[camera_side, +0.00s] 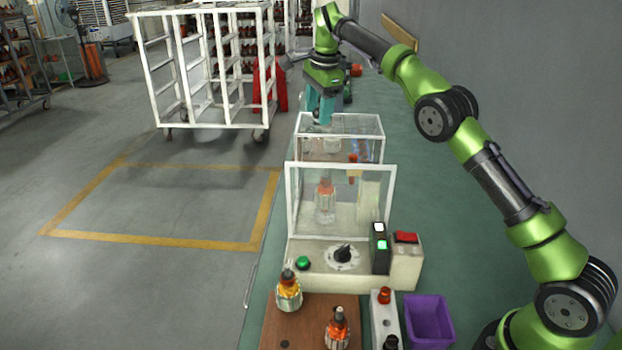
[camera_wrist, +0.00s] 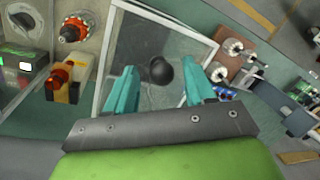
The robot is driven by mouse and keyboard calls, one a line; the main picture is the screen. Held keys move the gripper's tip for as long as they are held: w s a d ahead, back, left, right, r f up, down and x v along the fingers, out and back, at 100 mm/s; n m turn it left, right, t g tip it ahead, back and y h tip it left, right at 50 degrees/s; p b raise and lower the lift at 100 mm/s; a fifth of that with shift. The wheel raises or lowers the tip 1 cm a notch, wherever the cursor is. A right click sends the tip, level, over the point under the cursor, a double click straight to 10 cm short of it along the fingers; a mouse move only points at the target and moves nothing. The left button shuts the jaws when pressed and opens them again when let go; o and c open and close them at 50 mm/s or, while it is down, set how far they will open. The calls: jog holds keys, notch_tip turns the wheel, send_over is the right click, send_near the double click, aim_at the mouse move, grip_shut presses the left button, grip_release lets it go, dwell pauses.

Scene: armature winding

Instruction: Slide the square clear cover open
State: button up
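The square clear cover (camera_side: 352,125) is a see-through box with a pale frame on top of the winding machine in the side view. Its clear pane (camera_wrist: 140,35) fills the middle of the wrist view, with a black round knob (camera_wrist: 158,72) on it. My gripper (camera_side: 319,116) has teal fingers and points down at the far end of the cover in the side view. In the wrist view my gripper (camera_wrist: 162,80) is open, with one finger on each side of the knob. Contact with the knob cannot be made out.
An upright clear panel (camera_side: 291,205) stands in front of the cover, with an orange armature behind it. Nearer are a green button (camera_side: 303,263), a black dial (camera_side: 343,253), a brown board (camera_side: 306,326) with armatures and a purple bin (camera_side: 428,320). A white cart (camera_side: 205,120) stands left.

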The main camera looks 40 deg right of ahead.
jog(key=shift+s+a, duration=0.1)
jog(key=shift+a, duration=0.05)
jog(key=shift+s+a+r, duration=0.1)
jog(key=shift+s+a, duration=0.2)
jog(key=shift+s, duration=0.05)
jog(key=s+a, duration=0.8)
notch_tip(320, 180, up, 16)
jog(key=s, duration=0.3)
notch_tip(320, 180, down, 6)
jog(key=d+n, duration=0.3)
jog(key=n, duration=0.6)
jog(key=s+a+f+n+t+y, duration=0.1)
jog(key=s+f+n+t, duration=0.1)
jog(key=s+f, duration=0.3)
jog(key=s+a+f+n+t+y, duration=0.1)
jog(key=s+f+n, duration=0.4)
jog(key=s, duration=0.8)
jog(key=shift+s+a+f+t, duration=0.35)
jog(key=shift+a+f+t, duration=0.15)
jog(key=shift+a, duration=0.2)
